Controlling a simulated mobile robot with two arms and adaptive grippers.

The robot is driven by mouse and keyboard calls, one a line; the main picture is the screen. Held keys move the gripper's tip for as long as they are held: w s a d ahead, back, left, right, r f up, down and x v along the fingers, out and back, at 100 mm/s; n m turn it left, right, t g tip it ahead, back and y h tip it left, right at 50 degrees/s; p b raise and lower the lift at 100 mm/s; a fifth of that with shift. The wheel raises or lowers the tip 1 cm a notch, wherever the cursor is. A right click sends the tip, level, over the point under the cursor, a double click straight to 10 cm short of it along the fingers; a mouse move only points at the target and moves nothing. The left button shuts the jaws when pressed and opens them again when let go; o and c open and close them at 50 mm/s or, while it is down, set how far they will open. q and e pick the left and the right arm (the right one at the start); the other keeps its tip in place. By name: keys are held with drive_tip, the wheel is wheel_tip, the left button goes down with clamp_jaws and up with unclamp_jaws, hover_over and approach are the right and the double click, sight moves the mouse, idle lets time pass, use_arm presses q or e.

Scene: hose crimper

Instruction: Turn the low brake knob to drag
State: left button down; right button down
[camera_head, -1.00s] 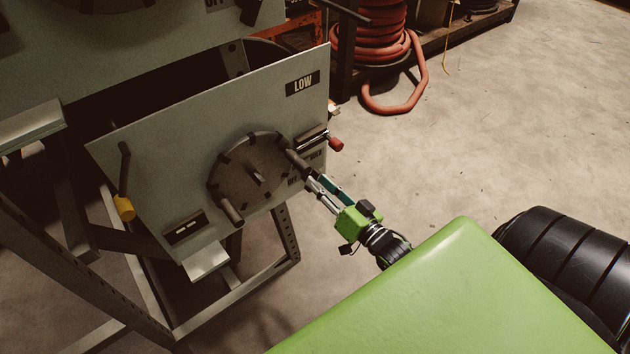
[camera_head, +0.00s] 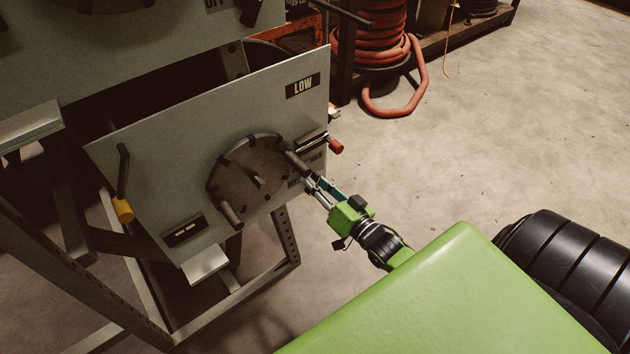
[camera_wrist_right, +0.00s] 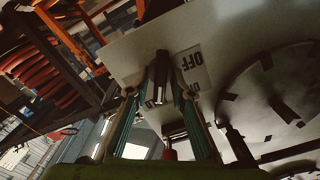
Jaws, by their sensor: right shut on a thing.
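The low brake knob (camera_head: 298,163) is a dark bar-shaped handle on the tilted grey panel marked LOW (camera_head: 302,85), just right of the round dark wheel. Its small printed labels are partly covered in the head view. My right gripper (camera_head: 314,184) reaches it from the lower right and is shut on its outer end. In the right wrist view the knob (camera_wrist_right: 161,78) stands between the two fingers, and an OFF label (camera_wrist_right: 192,65) shows beside it. Which mark the knob points to I cannot tell. My left gripper is not in view.
The dark wheel (camera_head: 248,175) with a protruding handle (camera_head: 230,214) sits close left of the gripper. A red-tipped lever (camera_head: 335,146) is just above right, and a yellow-tipped lever (camera_head: 123,207) at the panel's left. Coiled red hose (camera_head: 370,45) stands behind. Floor to the right is clear.

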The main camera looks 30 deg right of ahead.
drive_tip(key=shift+a+r+n+p, duration=0.1)
drive_tip(key=shift+r+n+p, duration=0.05)
drive_tip(key=shift+n+p, duration=0.7)
drive_tip(key=shift+n, duration=0.45)
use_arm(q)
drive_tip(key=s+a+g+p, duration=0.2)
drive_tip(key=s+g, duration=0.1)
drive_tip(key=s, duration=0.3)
use_arm(e)
drive_tip(key=n, duration=0.2)
drive_tip(key=shift+a+n, duration=0.1)
drive_tip(key=shift+n, duration=0.2)
drive_tip(key=n+p, duration=0.1)
drive_tip(key=n, duration=0.2)
drive_tip(key=shift+a+n, duration=0.1)
drive_tip(key=shift+n, duration=0.2)
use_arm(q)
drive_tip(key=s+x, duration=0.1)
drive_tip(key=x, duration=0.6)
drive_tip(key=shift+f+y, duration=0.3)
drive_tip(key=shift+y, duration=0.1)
use_arm(e)
drive_tip(key=shift+a+n, duration=0.1)
drive_tip(key=shift+n, duration=1.3)
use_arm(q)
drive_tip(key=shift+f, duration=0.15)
use_arm(e)
drive_tip(key=c, duration=2.1)
unclamp_jaws()
